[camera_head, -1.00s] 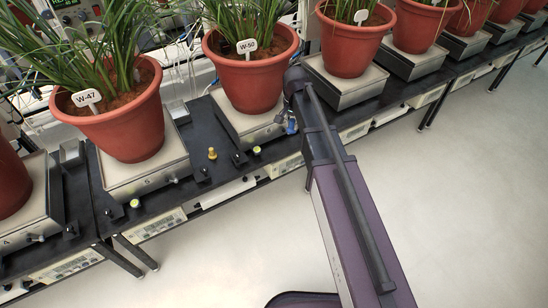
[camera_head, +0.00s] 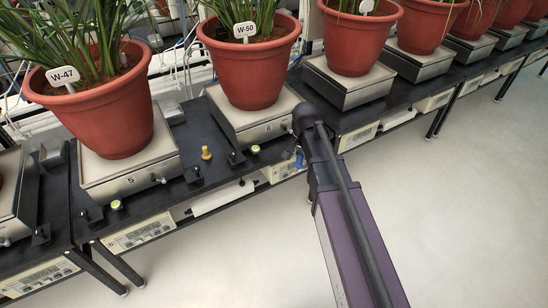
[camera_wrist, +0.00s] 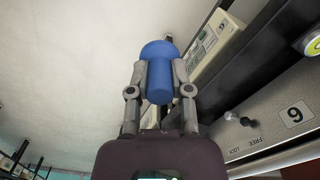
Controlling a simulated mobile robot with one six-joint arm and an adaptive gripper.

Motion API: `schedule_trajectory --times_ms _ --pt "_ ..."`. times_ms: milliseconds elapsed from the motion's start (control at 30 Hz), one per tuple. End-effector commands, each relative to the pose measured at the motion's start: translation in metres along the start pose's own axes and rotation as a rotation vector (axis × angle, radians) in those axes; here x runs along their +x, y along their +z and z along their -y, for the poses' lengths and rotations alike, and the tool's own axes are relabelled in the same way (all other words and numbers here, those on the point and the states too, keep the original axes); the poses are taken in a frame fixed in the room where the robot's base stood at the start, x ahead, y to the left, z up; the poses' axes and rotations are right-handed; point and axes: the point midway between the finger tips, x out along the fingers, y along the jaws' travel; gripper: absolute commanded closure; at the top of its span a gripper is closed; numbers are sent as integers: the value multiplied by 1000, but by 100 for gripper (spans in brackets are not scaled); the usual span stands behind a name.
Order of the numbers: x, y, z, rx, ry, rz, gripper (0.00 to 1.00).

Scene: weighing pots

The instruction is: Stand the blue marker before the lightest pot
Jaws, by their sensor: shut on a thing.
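In the wrist view my gripper (camera_wrist: 160,88) is shut on the blue marker (camera_wrist: 159,75), a rounded blue piece held between the two fingers. In the head view the gripper is mostly hidden behind my arm, at the front right corner of scale 6; a small bit of blue (camera_head: 299,158) shows there. Pot W-50 (camera_head: 254,75) stands on scale 6 (camera_head: 262,124). Pot W-47 (camera_head: 98,112) stands on scale 5 (camera_head: 130,178). A third terracotta pot (camera_head: 352,45) stands on the scale to the right, its label unreadable.
A black bench (camera_head: 180,188) carries the row of scales. A small brass piece (camera_head: 206,153) stands between scales 5 and 6. Black knobs and round yellow-green bubbles (camera_head: 116,205) line the front. More pots continue right. The pale floor (camera_head: 460,210) in front is clear.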

Motion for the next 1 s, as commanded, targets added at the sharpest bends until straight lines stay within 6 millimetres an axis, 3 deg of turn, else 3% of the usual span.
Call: schedule_trajectory --times_ms 100,633,767,1000 --pt "9 1 -2 3 0 0 100" --pt "9 -1 0 4 0 0 100" --pt "11 -7 10 4 0 0 100" --pt "15 -25 48 3 0 0 100"
